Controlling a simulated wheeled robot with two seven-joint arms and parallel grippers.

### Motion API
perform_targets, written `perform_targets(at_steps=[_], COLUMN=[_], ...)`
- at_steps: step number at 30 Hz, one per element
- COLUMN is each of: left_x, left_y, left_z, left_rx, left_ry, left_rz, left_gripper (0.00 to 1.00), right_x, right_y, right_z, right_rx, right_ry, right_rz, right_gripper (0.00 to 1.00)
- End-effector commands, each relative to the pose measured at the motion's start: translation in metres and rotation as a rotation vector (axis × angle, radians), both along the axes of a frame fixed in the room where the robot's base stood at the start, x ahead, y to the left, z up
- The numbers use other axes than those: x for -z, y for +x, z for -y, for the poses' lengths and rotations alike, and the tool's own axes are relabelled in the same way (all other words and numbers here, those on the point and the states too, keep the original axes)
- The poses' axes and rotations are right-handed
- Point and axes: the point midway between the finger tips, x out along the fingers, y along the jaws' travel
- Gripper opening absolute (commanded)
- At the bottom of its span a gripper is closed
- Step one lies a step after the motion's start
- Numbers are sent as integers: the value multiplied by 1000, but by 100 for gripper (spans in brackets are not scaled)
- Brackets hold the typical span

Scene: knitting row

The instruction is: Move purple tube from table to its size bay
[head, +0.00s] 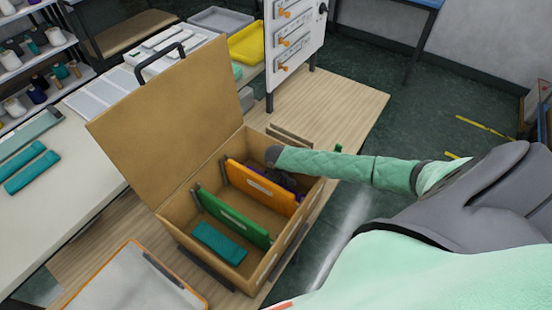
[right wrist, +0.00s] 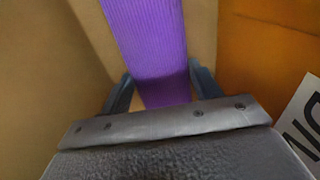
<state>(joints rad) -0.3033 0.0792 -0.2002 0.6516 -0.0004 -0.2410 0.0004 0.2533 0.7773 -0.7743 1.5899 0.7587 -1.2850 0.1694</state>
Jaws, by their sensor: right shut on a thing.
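The purple tube (right wrist: 152,45) stands out in the right wrist view, a long ribbed purple piece running away from my gripper. My right gripper (right wrist: 162,90) is shut on it, one dark finger on each side. In the head view my right gripper (head: 281,181) is down inside the open cardboard box (head: 172,217), in the bay beyond the orange divider (head: 258,188). The tube is mostly hidden there by the gripper and divider. A green divider (head: 232,217) marks off a nearer bay, where a teal piece (head: 219,243) lies. My left gripper is not in view.
The box's lid (head: 170,120) stands open at the left. A white board with an orange rim (head: 128,285) lies in front. A panel with orange knobs (head: 293,45) stands behind. Teal pieces (head: 32,167) lie on the left table. The wooden table (head: 345,100) is clear behind the box.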

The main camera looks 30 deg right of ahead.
Motion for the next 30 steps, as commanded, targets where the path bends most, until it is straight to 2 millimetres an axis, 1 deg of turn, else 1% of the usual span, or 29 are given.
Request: perform_targets(at_steps=[1,5,8,12,13,15,16,25,28,30], left_x=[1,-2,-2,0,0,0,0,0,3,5], left_y=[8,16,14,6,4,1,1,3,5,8], left_z=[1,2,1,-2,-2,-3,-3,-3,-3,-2], left_rx=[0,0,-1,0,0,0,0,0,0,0], left_ry=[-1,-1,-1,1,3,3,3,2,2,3], left_rz=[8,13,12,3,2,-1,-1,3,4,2], left_gripper=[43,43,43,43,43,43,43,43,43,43], right_x=[3,1,1,4,4,4,4,3,-2,-9], right_y=[0,0,0,0,0,0,0,0,1,1], right_z=[0,0,0,0,0,0,0,0,1,1], right_rx=[0,0,0,1,1,1,1,0,0,0], right_ry=[0,0,0,0,0,0,0,0,-1,0], right_rz=[1,1,0,0,0,0,0,0,1,2], right_gripper=[41,41,41,41,66,80,84,84,84,84])
